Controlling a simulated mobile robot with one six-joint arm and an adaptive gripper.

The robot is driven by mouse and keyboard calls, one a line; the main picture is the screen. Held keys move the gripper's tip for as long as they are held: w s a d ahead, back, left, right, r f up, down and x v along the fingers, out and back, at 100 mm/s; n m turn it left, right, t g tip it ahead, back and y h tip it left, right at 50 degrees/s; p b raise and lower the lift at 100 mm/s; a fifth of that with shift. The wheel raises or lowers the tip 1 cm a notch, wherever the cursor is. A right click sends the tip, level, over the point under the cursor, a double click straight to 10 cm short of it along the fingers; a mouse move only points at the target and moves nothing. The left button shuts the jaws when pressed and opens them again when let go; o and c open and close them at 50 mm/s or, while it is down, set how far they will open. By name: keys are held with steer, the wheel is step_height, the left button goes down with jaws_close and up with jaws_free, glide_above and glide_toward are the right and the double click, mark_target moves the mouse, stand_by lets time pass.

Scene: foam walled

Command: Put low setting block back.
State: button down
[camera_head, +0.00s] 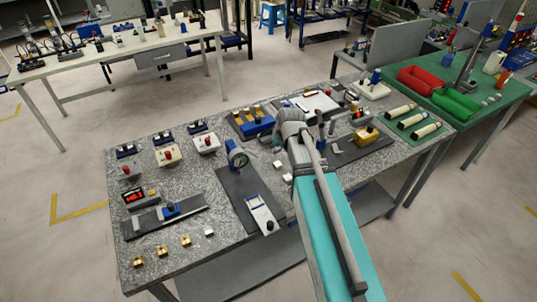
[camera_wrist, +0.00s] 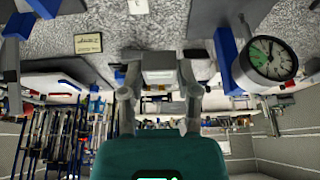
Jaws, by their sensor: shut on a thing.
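Small pale blocks (camera_head: 278,165) lie left of my wrist. A dark plate with a white-and-blue device (camera_head: 262,212) lies below the gauge. Brass blocks (camera_head: 162,251) line the near left edge. A small label plate (camera_wrist: 88,43) lies left of my gripper in the wrist view.

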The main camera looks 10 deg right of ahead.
steer(key=shift+s+a+f+b, duration=0.3)
steer(key=shift+a+f+b, duration=0.55)
steer(key=shift+b, duration=0.05)
steer(key=b, duration=0.8)
glide_toward(268, 153)
steer(key=shift+w+a+f, duration=0.4)
steer(key=shift+a+f, duration=0.15)
steer(key=shift+f, duration=0.3)
steer(key=shift+w+f+b, duration=0.35)
steer(key=shift+w+b, duration=0.05)
steer(key=shift+b, duration=0.1)
steer(key=shift+f, duration=0.1)
steer(key=shift+w+f+b, duration=0.45)
steer(key=shift+f+b, duration=0.05)
steer(key=shift+b, duration=0.1)
steer(key=shift+f+b, duration=1.4)
